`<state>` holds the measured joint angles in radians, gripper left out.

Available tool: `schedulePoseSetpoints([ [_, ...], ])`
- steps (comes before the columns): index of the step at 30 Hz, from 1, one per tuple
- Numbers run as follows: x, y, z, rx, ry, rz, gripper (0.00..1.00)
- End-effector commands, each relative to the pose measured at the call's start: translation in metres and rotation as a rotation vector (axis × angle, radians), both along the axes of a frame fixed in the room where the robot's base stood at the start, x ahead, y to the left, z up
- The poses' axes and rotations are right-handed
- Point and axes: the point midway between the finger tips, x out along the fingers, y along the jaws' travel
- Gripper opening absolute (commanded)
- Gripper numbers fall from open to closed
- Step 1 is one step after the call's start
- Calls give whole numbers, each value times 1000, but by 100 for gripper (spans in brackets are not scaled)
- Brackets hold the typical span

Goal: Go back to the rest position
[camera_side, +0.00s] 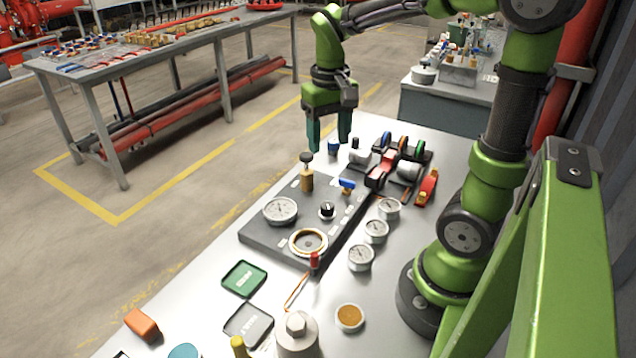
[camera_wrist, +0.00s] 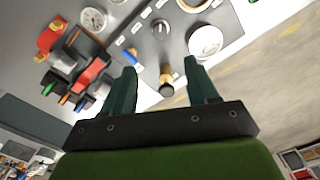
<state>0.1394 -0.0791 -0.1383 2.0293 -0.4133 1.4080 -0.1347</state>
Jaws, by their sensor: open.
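My gripper (camera_side: 329,136) hangs above the far edge of the work table with its two dark green fingers pointing down. It is open, with a clear gap between the fingers. In the wrist view the gripper (camera_wrist: 160,75) holds nothing. A brass valve with a black knob (camera_side: 306,172) stands on the grey panel (camera_side: 262,238), below and left of the fingers in the side view. In the wrist view the same valve (camera_wrist: 166,82) appears between the fingertips, farther away and apart from them.
The panel also bears a large gauge (camera_side: 281,210), a black knob (camera_side: 327,209) and a brass ring (camera_side: 308,242). Several loose gauges (camera_side: 376,231) sit to its right. A red and black fixture (camera_side: 385,170) stands near the far end. The air left of the gripper is clear.

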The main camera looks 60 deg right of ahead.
Motion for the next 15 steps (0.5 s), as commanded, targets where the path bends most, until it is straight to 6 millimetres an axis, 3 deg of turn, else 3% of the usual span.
schedulePoseSetpoints([
  [11, 3, 1, -4, 0, -23, -3, 58],
  [15, -2, 27, -3, 32, -153, 25, 58],
])
